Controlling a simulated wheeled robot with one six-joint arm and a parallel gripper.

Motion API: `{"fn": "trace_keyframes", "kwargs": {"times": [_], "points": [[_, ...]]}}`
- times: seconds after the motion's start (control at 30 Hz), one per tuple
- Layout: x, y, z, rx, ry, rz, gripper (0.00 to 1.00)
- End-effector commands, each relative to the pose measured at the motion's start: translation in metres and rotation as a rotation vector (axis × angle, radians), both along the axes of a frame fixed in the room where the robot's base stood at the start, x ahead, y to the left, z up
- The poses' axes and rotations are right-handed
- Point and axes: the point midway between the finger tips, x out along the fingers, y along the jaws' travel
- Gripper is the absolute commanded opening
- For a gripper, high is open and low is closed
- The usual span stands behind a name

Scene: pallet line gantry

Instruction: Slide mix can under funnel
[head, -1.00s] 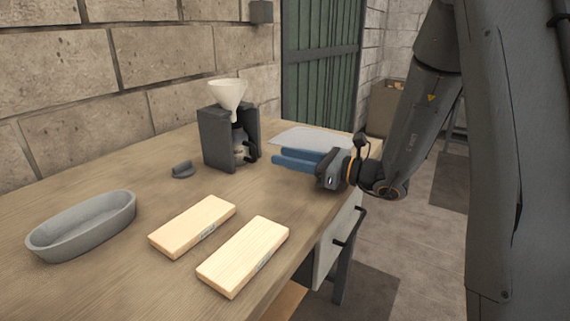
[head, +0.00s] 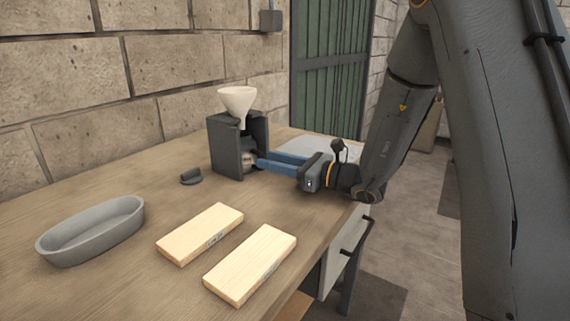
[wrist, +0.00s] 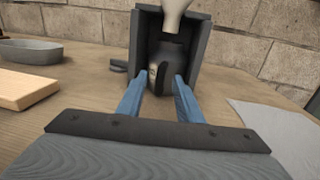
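The mix can is dark with a pale label and a black handle. It stands inside the dark, open-fronted stand (head: 226,150), partly hidden in the head view; the can (wrist: 167,62) shows better in the wrist view. The cream funnel (head: 238,100) sits at the top of the stand, and its spout (wrist: 175,18) comes down above the can. My gripper (head: 264,161) points into the stand's open side. Its two blue fingers (wrist: 158,82) are apart, with tips near the can's lower sides. I cannot tell whether they touch it.
Two pale wooden blocks (head: 200,233) lie at the table's front. A grey oval tub (head: 92,232) is at the left, and a small dark piece (head: 191,176) lies left of the stand. A pale sheet (wrist: 270,130) lies right of the stand. The wall is close behind.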

Motion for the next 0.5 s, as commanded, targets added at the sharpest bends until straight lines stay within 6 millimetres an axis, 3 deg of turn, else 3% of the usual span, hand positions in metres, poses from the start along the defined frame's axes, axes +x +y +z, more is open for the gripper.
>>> {"fn": "trace_keyframes", "kwargs": {"times": [0.2,0.5], "points": [[0.0068,0.0121,-0.0006,0.0,0.001,0.0,0.33],[0.0076,0.0127,-0.0005,0.0,0.001,-0.001,0.31]]}}
